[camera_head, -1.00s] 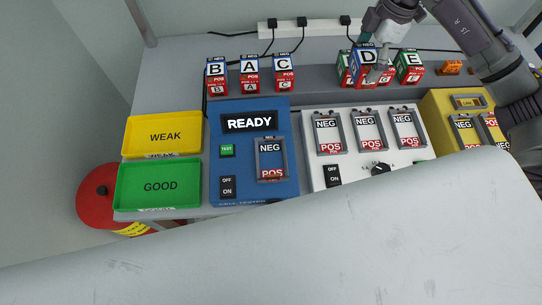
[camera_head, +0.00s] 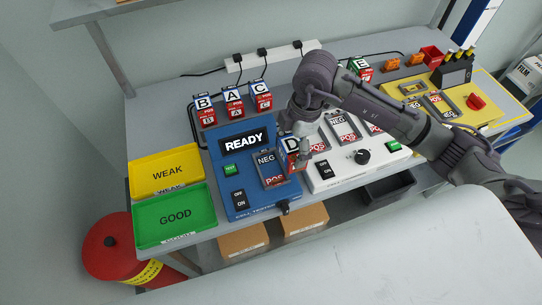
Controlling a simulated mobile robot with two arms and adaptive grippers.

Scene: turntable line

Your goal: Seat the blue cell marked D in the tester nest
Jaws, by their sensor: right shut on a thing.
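The blue cell marked D (camera_head: 289,146) has a white lettered face and is in my right gripper (camera_head: 300,143), which is shut on it. The gripper partly hides the cell. The cell is just to the right of the tester nest (camera_head: 262,171), near the right edge of the blue tester (camera_head: 226,183). Its exact height above the tester is hard to tell. The nest is an empty grey frame marked NEG at the top and POS at the bottom. The tester display (camera_head: 244,142) reads READY. My left gripper is out of view.
Cells B (camera_head: 204,105), A (camera_head: 232,98) and C (camera_head: 262,94) stand behind the tester. A white charger (camera_head: 341,174) with several slots is at the right, partly under my right arm. A yellow WEAK tray (camera_head: 140,177) and green GOOD tray (camera_head: 142,225) lie left.

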